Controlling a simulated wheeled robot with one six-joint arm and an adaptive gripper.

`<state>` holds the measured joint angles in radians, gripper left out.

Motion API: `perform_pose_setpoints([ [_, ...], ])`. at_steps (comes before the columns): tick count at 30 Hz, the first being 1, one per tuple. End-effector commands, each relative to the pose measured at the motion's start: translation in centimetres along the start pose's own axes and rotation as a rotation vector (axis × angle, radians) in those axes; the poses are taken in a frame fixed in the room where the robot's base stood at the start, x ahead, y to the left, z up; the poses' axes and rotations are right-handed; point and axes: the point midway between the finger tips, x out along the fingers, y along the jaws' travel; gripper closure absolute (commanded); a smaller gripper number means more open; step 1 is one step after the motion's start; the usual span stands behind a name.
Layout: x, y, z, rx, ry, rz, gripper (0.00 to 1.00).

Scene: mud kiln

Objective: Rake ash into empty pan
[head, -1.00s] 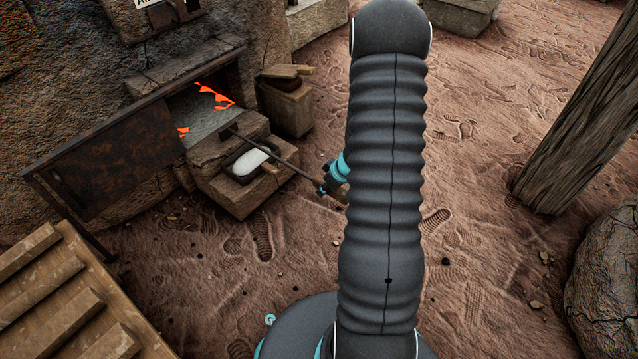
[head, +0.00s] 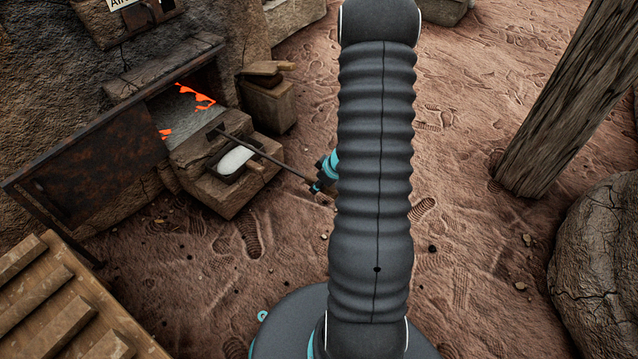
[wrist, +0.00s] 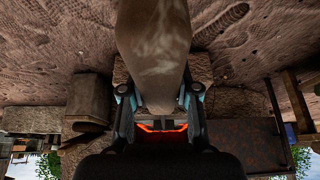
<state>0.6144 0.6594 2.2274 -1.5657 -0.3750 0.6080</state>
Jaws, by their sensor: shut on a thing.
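My gripper (head: 318,187), partly behind my arm in the head view, is shut on the rake (head: 262,152). The rake's thin dark rod slants up-left over the pan. Its dark head (head: 215,131) is at the front edge of the kiln mouth (head: 190,108), where orange embers glow on a grey bed. The pan (head: 223,178) is dark-rimmed and sits on the stone ledge below the mouth, with a smooth whitish surface inside; I cannot tell if that is ash. In the wrist view, my fingers (wrist: 157,100) flank the wide wooden handle (wrist: 153,45).
A rusty kiln door (head: 95,165) stands open at the left. A wooden slatted thing (head: 55,305) is at the lower left. A stone block (head: 267,105) stands right of the ledge. A post (head: 560,100) and boulder (head: 605,260) are at the right. Footprinted ground lies clear between.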

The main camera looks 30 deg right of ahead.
Motion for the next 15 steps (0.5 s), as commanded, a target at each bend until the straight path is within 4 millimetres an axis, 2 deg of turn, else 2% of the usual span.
perform_pose_setpoints([
  [1, -0.6, 0.0, -0.4, 0.001, 0.002, 0.001, 1.00],
  [15, -2.7, 0.1, -1.4, 0.001, 0.004, 0.001, 1.00],
])
